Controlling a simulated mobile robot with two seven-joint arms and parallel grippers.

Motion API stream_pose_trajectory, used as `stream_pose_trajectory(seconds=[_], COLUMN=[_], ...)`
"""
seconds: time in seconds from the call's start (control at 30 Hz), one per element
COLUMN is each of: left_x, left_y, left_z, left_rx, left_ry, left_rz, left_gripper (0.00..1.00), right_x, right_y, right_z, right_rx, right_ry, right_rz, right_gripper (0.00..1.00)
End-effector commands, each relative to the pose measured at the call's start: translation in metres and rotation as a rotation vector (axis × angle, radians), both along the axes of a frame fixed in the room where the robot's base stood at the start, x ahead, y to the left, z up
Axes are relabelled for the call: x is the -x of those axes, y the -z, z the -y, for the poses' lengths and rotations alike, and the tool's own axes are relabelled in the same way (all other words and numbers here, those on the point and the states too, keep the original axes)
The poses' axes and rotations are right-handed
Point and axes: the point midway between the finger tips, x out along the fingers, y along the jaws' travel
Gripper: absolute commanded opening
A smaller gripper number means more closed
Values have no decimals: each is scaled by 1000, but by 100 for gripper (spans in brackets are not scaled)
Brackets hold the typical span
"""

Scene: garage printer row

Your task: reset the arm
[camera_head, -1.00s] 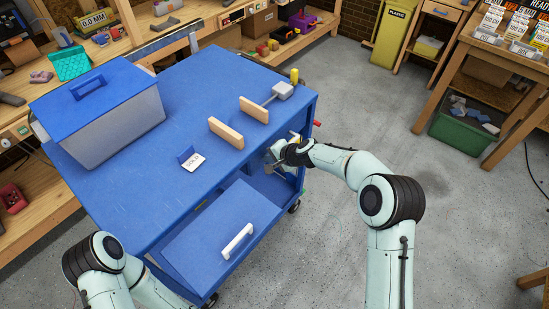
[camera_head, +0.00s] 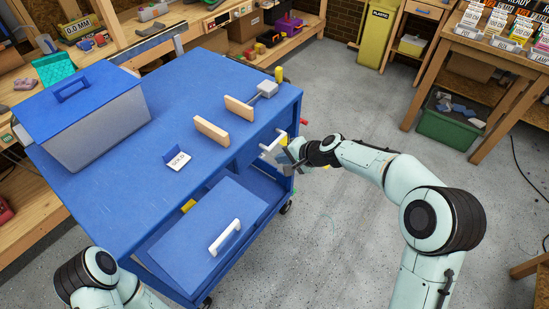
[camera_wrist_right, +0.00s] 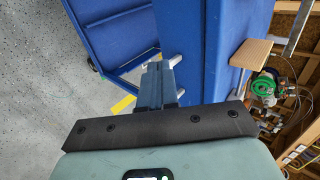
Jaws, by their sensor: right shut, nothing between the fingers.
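My right arm reaches in from the right in the head view. Its gripper (camera_head: 287,157) is shut and empty, beside the right side of the blue cart (camera_head: 215,85), below the top's edge. A pale handle (camera_head: 271,146) on the cart side shows close to the fingertips; I cannot tell whether they touch. In the right wrist view the shut fingers (camera_wrist_right: 158,72) point toward the cart's blue side. My left arm (camera_head: 90,275) shows only in part at the bottom left; its gripper is out of view.
On the cart top are a lidded bin (camera_head: 95,125), two wooden blocks (camera_head: 211,131) and a small sign (camera_head: 176,160). Clear floor (camera_head: 345,110) lies right of the cart.

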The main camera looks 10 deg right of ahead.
Motion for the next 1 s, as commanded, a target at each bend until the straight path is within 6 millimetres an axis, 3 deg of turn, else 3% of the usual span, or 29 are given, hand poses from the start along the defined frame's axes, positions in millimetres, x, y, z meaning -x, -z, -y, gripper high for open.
stream_pose_trajectory(seconds=[0.33,0.43,0.53,0.67,0.8,0.9,1.0], left_x=[0,-1,-2,-5,-8,-11,-14], left_y=[0,-2,-6,-13,-21,-26,-32], left_z=[0,0,0,0,0,0,0], left_rx=[0,0,0,0,0,0,0], left_ry=[0,0,0,0,0,0,0], left_rz=[0,1,2,6,9,12,16], left_gripper=[43,43,43,43,43,43,43], right_x=[5,15,38,93,173,239,301], right_y=[3,32,86,169,242,278,298], right_z=[3,5,9,13,13,8,-2], right_rx=[7,43,113,226,325,368,381], right_ry=[-1,-8,-28,-92,-204,-307,-413], right_rz=[-10,-50,-121,-232,-337,-399,-438], right_gripper=[0,0,0,0,0,0,0])
